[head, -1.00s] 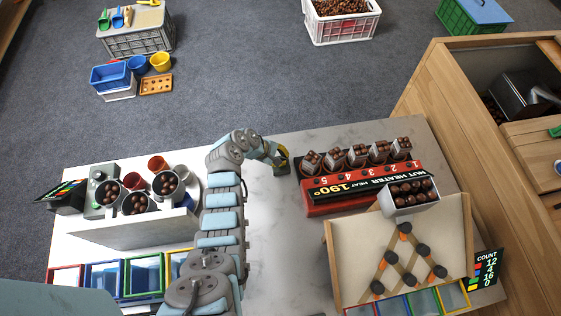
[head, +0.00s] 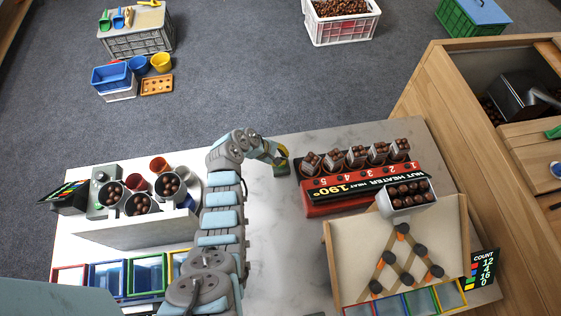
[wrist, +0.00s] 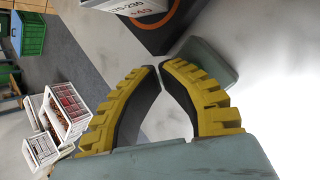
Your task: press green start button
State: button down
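A grey-green control box (head: 103,190) with a round knob stands at the left of the worktop in the head view. The green start button cannot be clearly made out on it at this size. My gripper (head: 284,160) is at the far edge of the worktop in the head view, well to the right of the control box and just left of the red nut heater. In the wrist view the yellow-backed fingers of my gripper (wrist: 159,67) curve together with their tips nearly meeting, and nothing shows held between them.
Metal cups of chestnuts (head: 140,203) stand just right of the control box. A dark display (head: 66,196) is at its left. The red nut heater (head: 340,205) carries several filled cups. A tilted pegged board (head: 350,250) stands in front of it. Bare worktop (head: 275,230) lies between my arm and the board.

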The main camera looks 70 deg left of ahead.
notch_tip(320, 180, up, 5)
jog(key=p, duration=0.5)
dwell(0.3)
dwell(0.9)
